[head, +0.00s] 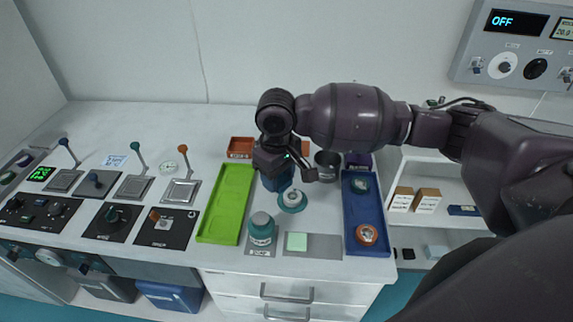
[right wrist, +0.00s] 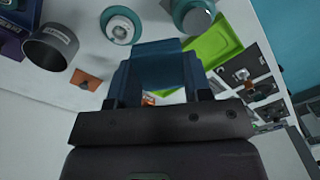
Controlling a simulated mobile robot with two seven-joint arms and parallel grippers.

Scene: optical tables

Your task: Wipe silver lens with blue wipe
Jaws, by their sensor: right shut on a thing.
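My right gripper (head: 283,168) is shut on the blue wipe (right wrist: 160,68), which spans between its fingers. In the head view the wipe (head: 277,181) hangs below the gripper, above the table. A round piece with a teal ring and a pale silver-grey centre (head: 293,200) stands just in front of the wipe. It looks like the silver lens and also shows in the right wrist view (right wrist: 120,26). The wipe looks close to it, but I cannot tell whether they touch. My left gripper is not in view.
A teal-capped jar (head: 261,229) and a pale green pad (head: 297,241) are in front. A green tray (head: 225,203) lies left, a blue tray (head: 368,247) with orange and green round pieces right. A dark cup (head: 327,165) stands behind. Lever panels fill the left.

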